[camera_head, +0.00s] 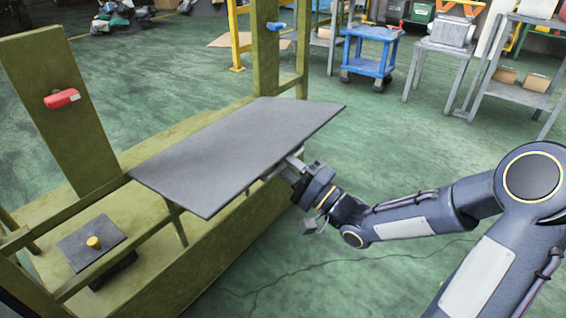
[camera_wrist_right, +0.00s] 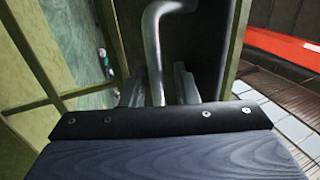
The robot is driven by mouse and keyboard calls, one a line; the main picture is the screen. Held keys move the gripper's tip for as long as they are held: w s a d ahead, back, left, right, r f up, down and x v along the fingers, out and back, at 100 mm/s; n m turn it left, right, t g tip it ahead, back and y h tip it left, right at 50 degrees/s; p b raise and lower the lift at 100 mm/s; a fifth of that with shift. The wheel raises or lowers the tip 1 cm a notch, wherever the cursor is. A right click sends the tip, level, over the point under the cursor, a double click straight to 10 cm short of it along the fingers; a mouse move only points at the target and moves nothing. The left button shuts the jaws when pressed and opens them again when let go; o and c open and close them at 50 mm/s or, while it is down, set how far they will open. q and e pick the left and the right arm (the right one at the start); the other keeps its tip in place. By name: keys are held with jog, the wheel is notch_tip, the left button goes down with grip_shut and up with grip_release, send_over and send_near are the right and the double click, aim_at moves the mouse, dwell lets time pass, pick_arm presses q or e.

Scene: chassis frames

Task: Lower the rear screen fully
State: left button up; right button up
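The screen (camera_head: 240,145) is a flat dark grey panel in the head view. It lies nearly level across the olive-green chassis frame (camera_head: 60,110), its near corner pointing toward me. My right gripper (camera_head: 295,161) is at the panel's right edge, partly hidden by it. In the right wrist view a bent grey metal handle (camera_wrist_right: 153,45) runs down between the two fingers of my right gripper (camera_wrist_right: 157,72). The fingers stand on either side of the bar with gaps visible, so they look open around it. My left gripper is not in view.
A red handle (camera_head: 62,98) is on the left upright and a blue one (camera_head: 276,27) on the far upright. A dark plate with a yellow knob (camera_head: 93,242) sits low on the frame. A blue cart (camera_head: 370,55) and grey tables stand behind.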

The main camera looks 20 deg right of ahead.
jog(key=shift+d+r, duration=0.1)
jog(key=p+v, duration=0.2)
jog(key=v, duration=0.5)
jog(key=shift+s+d+f, duration=0.15)
jog(key=shift+s+f, duration=0.1)
jog(key=shift+s, duration=0.05)
